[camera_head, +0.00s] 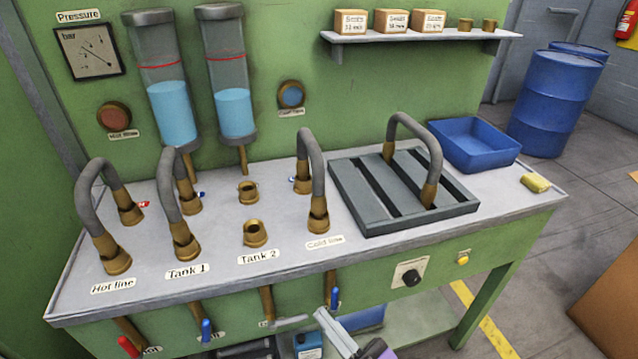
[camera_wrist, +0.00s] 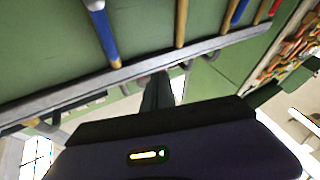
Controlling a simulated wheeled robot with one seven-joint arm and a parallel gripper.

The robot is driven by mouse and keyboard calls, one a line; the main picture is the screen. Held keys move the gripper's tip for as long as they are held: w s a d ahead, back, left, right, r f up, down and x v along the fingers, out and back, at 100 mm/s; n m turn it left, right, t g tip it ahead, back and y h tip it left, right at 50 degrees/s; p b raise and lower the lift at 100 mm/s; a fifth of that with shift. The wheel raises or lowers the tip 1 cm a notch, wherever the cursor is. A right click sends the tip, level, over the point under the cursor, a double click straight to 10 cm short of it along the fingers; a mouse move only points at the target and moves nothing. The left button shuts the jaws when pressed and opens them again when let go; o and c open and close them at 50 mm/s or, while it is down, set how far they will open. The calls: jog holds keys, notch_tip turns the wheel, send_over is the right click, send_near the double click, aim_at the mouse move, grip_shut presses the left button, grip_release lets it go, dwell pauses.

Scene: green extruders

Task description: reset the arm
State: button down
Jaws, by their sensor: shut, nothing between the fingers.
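My gripper (camera_wrist: 157,92) shows in the wrist view, with its dark fingers together and nothing between them. It points toward the front edge of the green workbench, near pipes with a blue handle (camera_wrist: 104,36) and a red handle (camera_wrist: 274,8).
Hoses arch over the Hot line, Tank 1 and Cold line fittings. The Tank 2 fitting (camera_head: 255,234) is uncovered. Another hose (camera_head: 412,127) stands on the dark grate (camera_head: 352,200). Valve handles (camera_head: 207,331) hang below the front edge.

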jog(key=s+d+r+m+t+h, duration=0.2)
jog(key=s+d+m+t+h, duration=0.2)
jog(key=s+d+m+h, duration=0.65)
jog(key=s+d+r+g+h, duration=0.1)
jog(key=s+d, duration=0.3)
jog(key=s, duration=0.6)
jog(key=s+d+r+g+h, duration=0.1)
jog(key=s+d+g+h, duration=0.2)
jog(key=s, duration=0.7)
jog(key=shift+s+d+r+g+h, duration=0.35)
jog(key=shift+d+g, duration=0.15)
jog(key=shift+g, duration=0.3)
jog(key=shift+f, duration=0.1)
